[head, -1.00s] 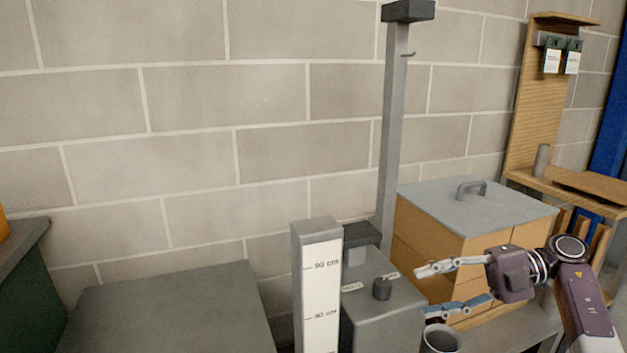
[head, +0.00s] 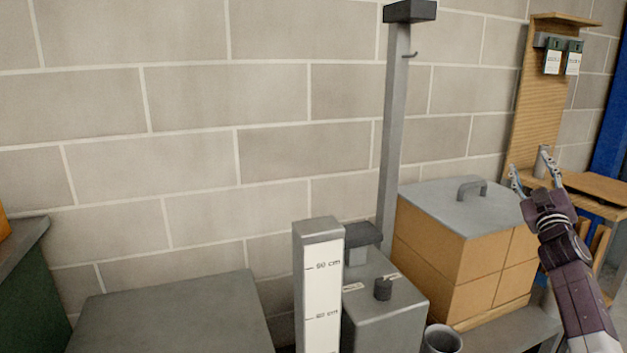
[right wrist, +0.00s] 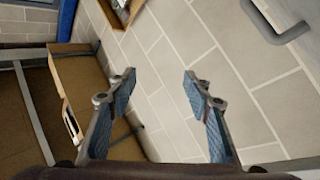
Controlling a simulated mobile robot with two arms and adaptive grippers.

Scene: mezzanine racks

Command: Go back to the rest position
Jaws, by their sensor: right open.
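My right gripper (head: 533,178) is open and empty. In the head view it points up and away, in front of the wooden stand at the right and beside the grey lid of the wooden box. In the right wrist view its two fingers (right wrist: 160,88) are spread, with only the block wall between them. My left gripper does not show in the head view.
A wooden box (head: 455,265) with a grey handled lid (head: 465,208) stands close to my right arm. A wooden stand (head: 530,95) is behind it. A grey machine (head: 385,315), a post (head: 394,140), a height scale (head: 321,295) and a cup (head: 441,340) stand at centre.

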